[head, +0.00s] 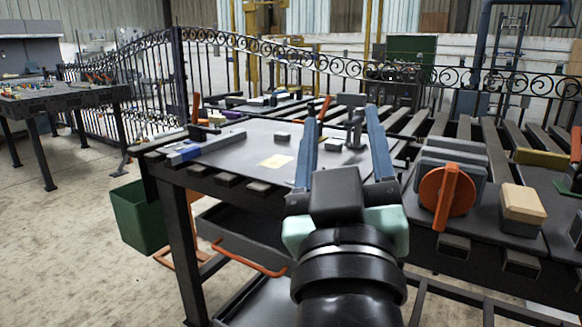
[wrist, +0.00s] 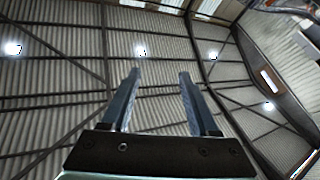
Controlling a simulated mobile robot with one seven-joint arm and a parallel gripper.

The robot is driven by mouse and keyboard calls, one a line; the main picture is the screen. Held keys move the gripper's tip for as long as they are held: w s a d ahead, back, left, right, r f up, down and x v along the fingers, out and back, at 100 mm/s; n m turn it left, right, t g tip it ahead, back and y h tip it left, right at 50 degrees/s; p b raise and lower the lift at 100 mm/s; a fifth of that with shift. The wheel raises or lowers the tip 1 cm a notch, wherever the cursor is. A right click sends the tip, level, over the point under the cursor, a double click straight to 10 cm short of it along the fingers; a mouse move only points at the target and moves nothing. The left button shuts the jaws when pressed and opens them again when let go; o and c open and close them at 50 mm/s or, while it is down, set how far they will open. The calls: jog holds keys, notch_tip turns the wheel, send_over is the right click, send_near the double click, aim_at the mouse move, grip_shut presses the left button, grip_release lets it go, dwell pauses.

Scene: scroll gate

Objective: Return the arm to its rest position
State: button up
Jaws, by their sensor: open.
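My gripper (head: 342,150) is raised in front of the workbench in the head view. Its two long blue-grey fingers point up and stand well apart, with nothing between them. In the wrist view my gripper (wrist: 158,88) shows the same two fingers spread and empty against the hall's roof. Behind and below the fingers in the head view is the workbench (head: 228,150), partly hidden by my gripper and arm. I cannot tell the exact gap between my gripper and the bench.
An orange round handle (head: 446,197) and a wooden-topped block (head: 522,205) stand on the right. A green bin (head: 137,217) hangs at the bench's left. A black scroll gate (head: 215,60) runs behind. Another table (head: 68,98) stands far left. Open floor (head: 70,240) lies at left.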

jog(key=s+a+r+m+t+y, duration=0.2)
jog(key=s+a+r+t, duration=0.3)
jog(key=s+r, duration=0.4)
notch_tip(320, 180, up, 37)
jog(key=p, duration=3.6)
jog(key=shift+w+r, duration=0.2)
